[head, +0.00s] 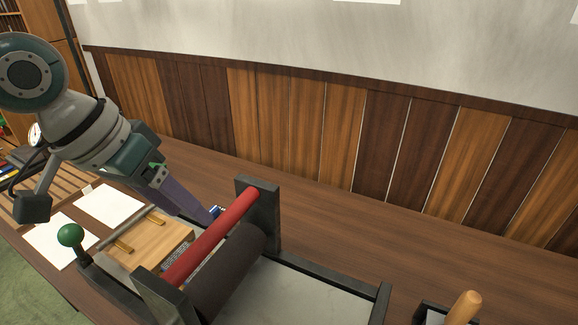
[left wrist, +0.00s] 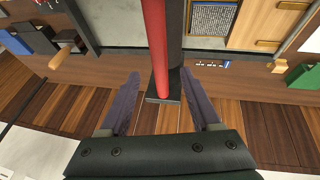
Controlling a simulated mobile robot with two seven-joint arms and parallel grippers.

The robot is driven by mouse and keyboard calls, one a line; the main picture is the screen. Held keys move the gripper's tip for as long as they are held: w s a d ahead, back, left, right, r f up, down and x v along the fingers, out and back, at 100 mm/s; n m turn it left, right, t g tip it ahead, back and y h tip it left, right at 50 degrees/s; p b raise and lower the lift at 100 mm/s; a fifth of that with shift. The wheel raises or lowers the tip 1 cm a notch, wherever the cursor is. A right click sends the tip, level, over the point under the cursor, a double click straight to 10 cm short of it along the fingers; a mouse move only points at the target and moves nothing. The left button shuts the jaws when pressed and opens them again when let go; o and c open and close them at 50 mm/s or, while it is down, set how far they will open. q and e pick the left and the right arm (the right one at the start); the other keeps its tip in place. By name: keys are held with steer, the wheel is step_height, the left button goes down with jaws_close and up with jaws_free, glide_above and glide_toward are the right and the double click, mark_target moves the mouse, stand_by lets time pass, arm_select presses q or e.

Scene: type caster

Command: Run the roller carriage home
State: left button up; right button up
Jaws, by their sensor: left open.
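The roller carriage has a red bar (head: 212,238), a dark roller (head: 230,275) and black end brackets (head: 259,215). It stands across the press bed (head: 310,291), beside the wooden block with the type. My left gripper (head: 208,217) is open by the far end of the red bar, partly hidden behind the press. In the left wrist view the red bar (left wrist: 155,35) runs down between the two spread fingers of the left gripper (left wrist: 163,80). My right gripper is not in view.
A wooden block (head: 150,246) lies at the bed's left end, near a green ball knob (head: 70,235). White paper sheets (head: 108,205) lie to the left. A wooden handle (head: 463,307) stands at the lower right.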

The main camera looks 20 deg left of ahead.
mark_target(210, 230)
arm_select(q)
steer(key=x, duration=0.6)
steer(key=shift+d+f, duration=0.1)
steer(key=shift+f, duration=0.05)
steer(key=shift+w, duration=0.1)
jaws_close()
steer(key=shift+d, duration=0.1)
stand_by(1.1)
